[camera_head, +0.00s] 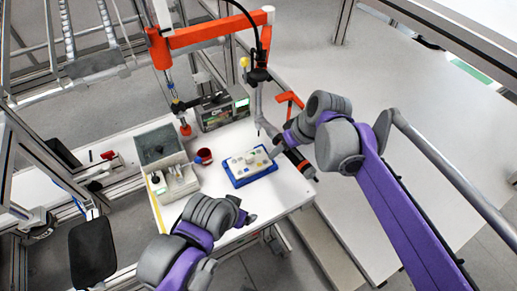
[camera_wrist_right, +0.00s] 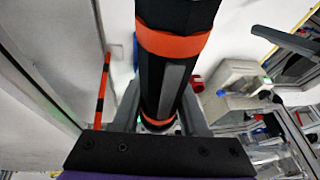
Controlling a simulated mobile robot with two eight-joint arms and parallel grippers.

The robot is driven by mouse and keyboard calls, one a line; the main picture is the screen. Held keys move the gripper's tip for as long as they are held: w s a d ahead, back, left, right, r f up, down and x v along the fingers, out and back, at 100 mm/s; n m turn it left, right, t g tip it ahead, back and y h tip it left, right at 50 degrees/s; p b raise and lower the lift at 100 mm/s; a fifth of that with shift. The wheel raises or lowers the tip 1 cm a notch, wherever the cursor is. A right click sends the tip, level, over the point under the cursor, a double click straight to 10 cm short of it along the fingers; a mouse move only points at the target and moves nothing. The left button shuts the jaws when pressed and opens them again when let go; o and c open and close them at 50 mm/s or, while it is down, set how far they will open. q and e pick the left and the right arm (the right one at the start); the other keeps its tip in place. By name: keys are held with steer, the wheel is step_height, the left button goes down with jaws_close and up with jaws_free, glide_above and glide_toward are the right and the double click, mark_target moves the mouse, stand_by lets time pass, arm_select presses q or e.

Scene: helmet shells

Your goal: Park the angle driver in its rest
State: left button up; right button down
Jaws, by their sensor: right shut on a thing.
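The angle driver, a black tool with orange bands, shows in the head view (camera_head: 302,167) at the right edge of the white table. In the right wrist view (camera_wrist_right: 178,45) its thick body fills the upper middle. My right gripper (camera_head: 284,143) is shut on it, with one finger on each side of the body. An orange bracket (camera_head: 289,99) stands just behind the gripper; I cannot tell whether it is the rest. My left gripper (camera_head: 247,218) is over the front edge of the table, away from the driver; its finger gap is not clear.
A blue tray (camera_head: 240,183) with a pale part lies left of the driver. A red cup (camera_head: 204,156), a grey bin (camera_head: 158,146) and a controller box (camera_head: 222,110) stand farther left and back. An orange overhead arm (camera_head: 205,35) crosses the back.

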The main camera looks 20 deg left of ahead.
step_height(320, 180, up, 9)
steer(key=p, duration=0.4)
steer(key=shift+w, duration=0.15)
arm_select(q)
step_height(320, 180, up, 7)
steer(key=w, duration=0.2)
steer(key=shift+w+f, duration=0.15)
steer(key=shift+w, duration=0.25)
arm_select(e)
steer(key=shift+f, duration=0.1)
arm_select(q)
steer(key=shift+s, duration=0.1)
arm_select(e)
steer(key=shift+s+d, duration=0.2)
steer(key=shift+s, duration=0.1)
steer(key=shift+s+d, duration=0.15)
steer(key=shift+d, duration=0.2)
steer(key=shift+s+d, duration=0.7)
steer(key=shift+d, duration=0.5)
steer(key=shift+s+d, duration=0.65)
steer(key=shift+d, duration=0.5)
steer(key=shift+s+d, duration=0.7)
steer(key=shift+d, duration=0.5)
steer(key=shift+w, duration=0.1)
